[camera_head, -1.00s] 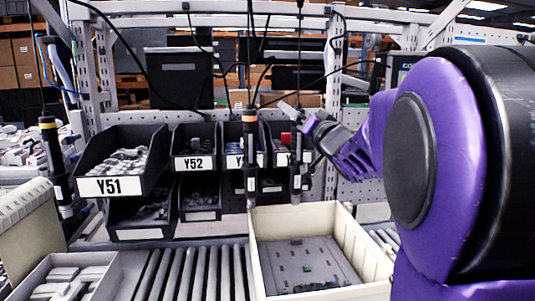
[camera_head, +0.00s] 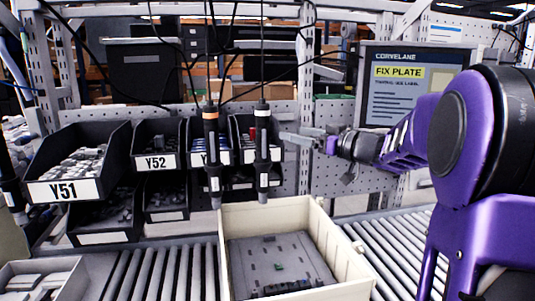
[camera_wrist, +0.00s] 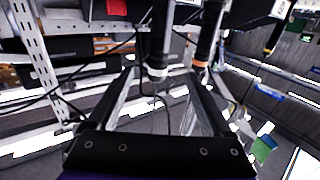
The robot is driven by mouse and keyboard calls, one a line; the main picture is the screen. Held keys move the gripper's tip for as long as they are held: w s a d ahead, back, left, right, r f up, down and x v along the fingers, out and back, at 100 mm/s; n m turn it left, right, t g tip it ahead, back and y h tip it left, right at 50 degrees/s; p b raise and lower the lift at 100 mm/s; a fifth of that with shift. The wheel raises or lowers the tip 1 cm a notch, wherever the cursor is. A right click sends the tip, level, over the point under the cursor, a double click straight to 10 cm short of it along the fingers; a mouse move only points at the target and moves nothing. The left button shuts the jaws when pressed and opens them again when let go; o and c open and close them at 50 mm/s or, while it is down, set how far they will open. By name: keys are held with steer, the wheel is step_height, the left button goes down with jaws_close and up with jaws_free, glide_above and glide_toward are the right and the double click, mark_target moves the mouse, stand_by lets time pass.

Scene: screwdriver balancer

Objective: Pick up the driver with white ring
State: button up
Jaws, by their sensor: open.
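The driver with the white ring (camera_head: 262,150) hangs upright by its cable above the beige bin's back edge. My gripper (camera_head: 290,136) is just right of it in the head view, fingers pointing left, open and empty. In the wrist view the white-ringed driver (camera_wrist: 160,40) shows between and beyond my open fingers (camera_wrist: 162,76). I cannot tell how deep it sits between them. The driver with the orange ring (camera_head: 211,150) hangs to its left; in the wrist view it (camera_wrist: 208,40) shows on the right, near the right fingertip.
A beige bin (camera_head: 345,245) with a grey plate (camera_head: 280,262) stands on the roller conveyor (camera_head: 170,270). Black part bins, Y51 (camera_head: 65,190) and Y52 (camera_head: 155,162) among them, are behind the drivers. A screen (camera_head: 415,90) stands at the right. Cables hang overhead.

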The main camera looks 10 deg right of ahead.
mark_target(267, 127)
steer(key=x, duration=1)
steer(key=shift+w+a, duration=0.1)
steer(key=shift+a, duration=0.05)
steer(key=x, duration=0.5)
steer(key=shift+w+a+r, duration=0.1)
steer(key=shift+w+r, duration=0.15)
steer(key=shift+w, duration=0.15)
jaws_close()
steer(key=shift+r, duration=0.1)
stand_by(0.4)
